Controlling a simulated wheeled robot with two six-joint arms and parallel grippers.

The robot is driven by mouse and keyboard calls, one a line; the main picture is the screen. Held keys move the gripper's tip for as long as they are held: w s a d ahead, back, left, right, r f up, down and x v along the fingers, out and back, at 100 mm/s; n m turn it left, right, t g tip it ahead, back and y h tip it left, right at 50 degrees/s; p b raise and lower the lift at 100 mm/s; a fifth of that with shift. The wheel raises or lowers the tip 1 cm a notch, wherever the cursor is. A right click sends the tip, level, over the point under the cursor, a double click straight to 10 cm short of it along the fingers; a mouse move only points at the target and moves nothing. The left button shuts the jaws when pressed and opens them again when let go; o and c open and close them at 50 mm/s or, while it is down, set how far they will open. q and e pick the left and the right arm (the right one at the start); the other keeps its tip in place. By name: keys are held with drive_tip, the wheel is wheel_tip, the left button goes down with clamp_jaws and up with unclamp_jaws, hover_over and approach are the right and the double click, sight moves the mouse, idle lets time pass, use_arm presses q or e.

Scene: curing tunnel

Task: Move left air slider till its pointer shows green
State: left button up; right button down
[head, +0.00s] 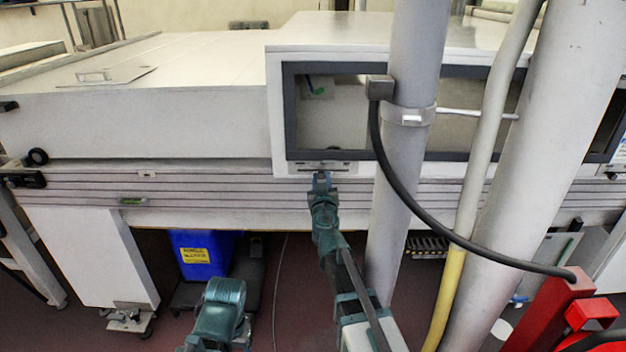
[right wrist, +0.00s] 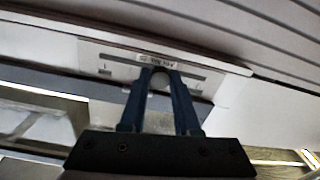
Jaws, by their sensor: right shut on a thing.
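The left air slider's pale plate (head: 322,167) is on the machine's front, just below the dark-framed window. In the right wrist view the plate (right wrist: 125,58) carries a small label and a dark slot. My right gripper (head: 322,181) is at this plate. In the right wrist view its two blue fingers (right wrist: 160,78) are shut on the slider's knob (right wrist: 160,72), which they mostly hide. Behind the window's left part, a small indicator (head: 318,89) shows a green mark. Its pointer is too small to read.
A grey upright pipe (head: 408,170) stands just right of my right gripper, with a black cable (head: 415,205) curving from it. A yellow-ended hose (head: 450,285) and a thicker pipe (head: 545,170) stand farther right. A blue bin (head: 200,254) sits below the machine.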

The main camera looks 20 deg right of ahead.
drive_tip(key=shift+s+d, duration=0.1)
drive_tip(key=shift+d, duration=0.3)
drive_tip(key=c, duration=0.6)
unclamp_jaws()
drive_tip(key=shift+a, duration=0.1)
